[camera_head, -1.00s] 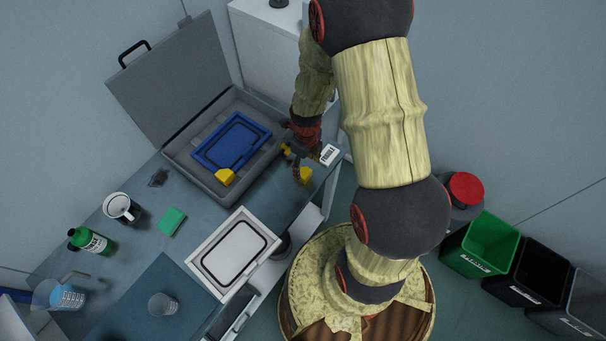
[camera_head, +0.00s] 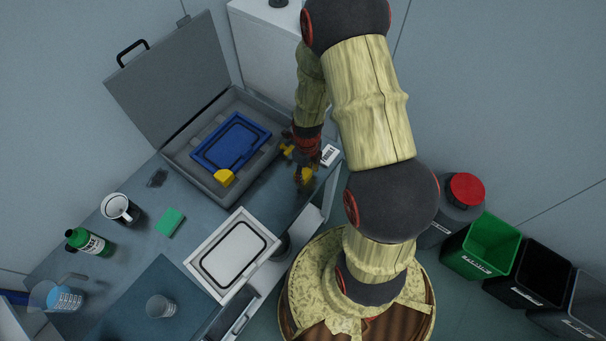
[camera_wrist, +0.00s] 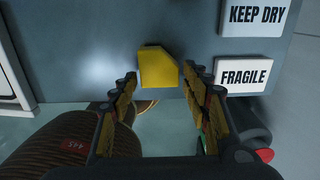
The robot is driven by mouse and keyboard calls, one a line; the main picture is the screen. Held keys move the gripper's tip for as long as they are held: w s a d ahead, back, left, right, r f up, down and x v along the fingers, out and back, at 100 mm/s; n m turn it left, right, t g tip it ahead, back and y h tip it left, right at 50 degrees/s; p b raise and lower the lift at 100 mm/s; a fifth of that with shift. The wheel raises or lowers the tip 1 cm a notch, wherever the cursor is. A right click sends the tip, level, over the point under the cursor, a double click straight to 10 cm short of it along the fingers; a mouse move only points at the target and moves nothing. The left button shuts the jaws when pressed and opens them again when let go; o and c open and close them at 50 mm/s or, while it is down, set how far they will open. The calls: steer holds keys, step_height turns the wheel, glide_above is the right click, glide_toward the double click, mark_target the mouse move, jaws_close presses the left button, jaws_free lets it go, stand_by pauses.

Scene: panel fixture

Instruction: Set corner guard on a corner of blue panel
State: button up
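The blue panel (camera_head: 213,156) lies in the open grey case. A yellow corner guard (camera_head: 224,177) sits at its lower corner, nearest the case's front wall. Another yellow corner guard (camera_head: 307,174) stands on the table by the right edge, partly covered by my gripper (camera_head: 298,168). In the wrist view this guard (camera_wrist: 157,68) is ahead of my open gripper (camera_wrist: 162,82), roughly centred between the fingertips, with gaps at both sides. A yellow patch beside the gripper in the head view is too small to identify.
FRAGILE (camera_wrist: 243,76) and KEEP DRY (camera_wrist: 252,17) blocks stand right of the guard in the wrist view. The case's wall (camera_head: 200,178) is left of my gripper in the head view. A white framed panel (camera_head: 207,247) lies near the table's front edge.

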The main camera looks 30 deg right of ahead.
mark_target(308, 174)
steer(key=c, duration=0.6)
steer(key=shift+c, duration=0.3)
steer(key=shift+r, duration=0.55)
steer(key=r, duration=0.3)
steer(key=shift+s+d+p, duration=0.15)
steer(key=shift+s+p, duration=0.05)
steer(key=shift+p, duration=0.2)
steer(key=s+d+r, duration=0.2)
steer(key=s+r, duration=0.2)
steer(key=s, duration=0.2)
steer(key=s+d+r+p, duration=0.1)
steer(key=s+d+r, duration=0.1)
steer(key=s+r, duration=0.3)
steer(key=shift+s+d+p, duration=0.25)
steer(key=shift+s+p, duration=0.05)
steer(key=shift+s, duration=0.65)
